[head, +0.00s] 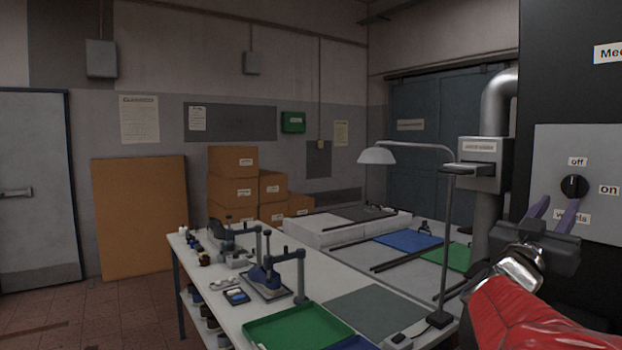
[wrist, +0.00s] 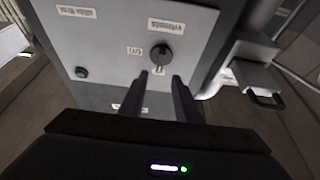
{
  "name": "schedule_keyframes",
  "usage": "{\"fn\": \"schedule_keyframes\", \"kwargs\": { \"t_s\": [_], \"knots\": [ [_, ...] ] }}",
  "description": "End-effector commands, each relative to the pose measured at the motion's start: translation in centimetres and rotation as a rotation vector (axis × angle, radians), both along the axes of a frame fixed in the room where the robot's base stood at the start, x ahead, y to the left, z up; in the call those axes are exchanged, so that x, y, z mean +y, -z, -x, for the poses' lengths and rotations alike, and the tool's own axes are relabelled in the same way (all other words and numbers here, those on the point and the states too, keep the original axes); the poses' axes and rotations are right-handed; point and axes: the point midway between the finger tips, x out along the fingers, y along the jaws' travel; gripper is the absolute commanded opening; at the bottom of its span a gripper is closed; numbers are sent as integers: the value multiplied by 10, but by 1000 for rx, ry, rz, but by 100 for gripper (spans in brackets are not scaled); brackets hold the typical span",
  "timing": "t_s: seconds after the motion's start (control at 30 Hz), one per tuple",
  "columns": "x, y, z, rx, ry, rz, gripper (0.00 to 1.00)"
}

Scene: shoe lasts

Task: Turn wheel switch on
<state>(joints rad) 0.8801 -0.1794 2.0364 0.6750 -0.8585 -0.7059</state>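The wheel switch (head: 573,187) is a round black knob on a grey panel (head: 603,145) at the right of the head view. An "off" label is above it, an "on" label to its right, and a partly covered label below. Its pale mark seems to point up toward "off", but it is small. The knob (wrist: 161,55) also shows in the wrist view, just beyond the fingertips. My gripper (head: 553,211) is open, its two purple fingers apart with nothing between them. In the wrist view my gripper (wrist: 160,82) lines up with the knob, apparently not touching it.
A second round control (wrist: 81,72) sits on the same panel. A grey box with a handle (wrist: 262,88) is beside the panel. A lamp stand (head: 446,250) rises near the arm.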

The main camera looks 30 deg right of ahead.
Motion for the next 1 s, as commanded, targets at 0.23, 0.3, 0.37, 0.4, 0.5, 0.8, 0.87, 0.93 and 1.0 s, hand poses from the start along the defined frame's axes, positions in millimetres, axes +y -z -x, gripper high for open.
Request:
{"fn": "schedule_keyframes", "kwargs": {
  "t_s": [0.23,0.3,0.37,0.4,0.5,0.8,0.87,0.93,1.0],
  "knots": [
    [-34,-14,-5,0,0,0,30],
    [-44,-18,-7,0,0,0,30],
    [-51,-21,-8,-1,1,1,30],
    [-56,-23,-9,0,0,-1,30],
    [-65,-27,-11,0,-1,1,30],
    [-75,-32,-13,0,-3,0,30],
    [-74,-32,-13,0,-3,0,30],
    [-74,-32,-13,0,-3,0,30],
    [-74,-32,-13,0,-3,0,27]
  ]
}}
